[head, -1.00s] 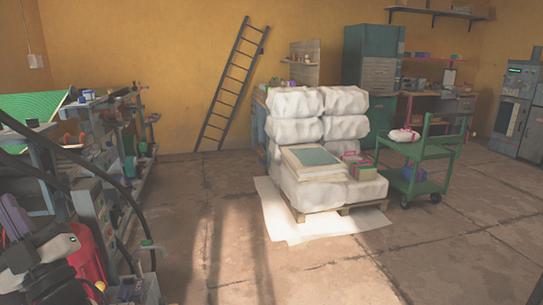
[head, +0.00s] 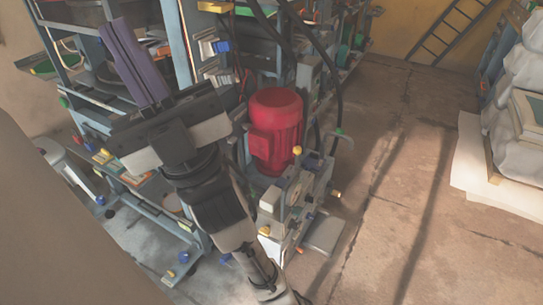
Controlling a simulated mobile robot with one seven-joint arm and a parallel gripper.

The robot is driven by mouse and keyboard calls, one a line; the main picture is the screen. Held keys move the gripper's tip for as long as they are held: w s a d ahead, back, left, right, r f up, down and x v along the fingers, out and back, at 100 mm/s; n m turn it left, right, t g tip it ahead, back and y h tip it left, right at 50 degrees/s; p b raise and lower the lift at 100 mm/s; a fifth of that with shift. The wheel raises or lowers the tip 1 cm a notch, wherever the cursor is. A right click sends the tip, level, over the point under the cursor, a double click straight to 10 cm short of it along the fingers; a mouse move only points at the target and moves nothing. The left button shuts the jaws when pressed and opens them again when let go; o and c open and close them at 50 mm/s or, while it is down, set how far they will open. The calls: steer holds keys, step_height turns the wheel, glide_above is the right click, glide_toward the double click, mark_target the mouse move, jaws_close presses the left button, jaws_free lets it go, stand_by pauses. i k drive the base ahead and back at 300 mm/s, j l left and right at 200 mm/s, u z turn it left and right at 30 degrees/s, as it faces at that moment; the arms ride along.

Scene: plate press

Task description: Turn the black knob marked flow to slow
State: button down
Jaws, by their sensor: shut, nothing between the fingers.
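My gripper (head: 121,32) is at the upper left of the head view, its two purple fingers side by side and shut with nothing seen between them. It points up and away, in front of the press machine's grey-blue frame (head: 180,45). I cannot make out a black knob marked flow or any lettering. Small blue, yellow and green knobs show on the machine. A grey unit (head: 297,195) with small round fittings stands low, right of my arm. My gripper and arm hide part of the machine.
A red motor (head: 274,128) stands just right of my gripper, with black hoses (head: 336,75) beside it. Open concrete floor (head: 400,220) lies to the right. White wrapped stacks (head: 525,75) on a pallet stand at the right edge. A ladder (head: 450,30) leans on the back wall.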

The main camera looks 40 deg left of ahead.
mark_target(310, 198)
steer(key=u, duration=0.9)
steer(key=z, duration=0.2)
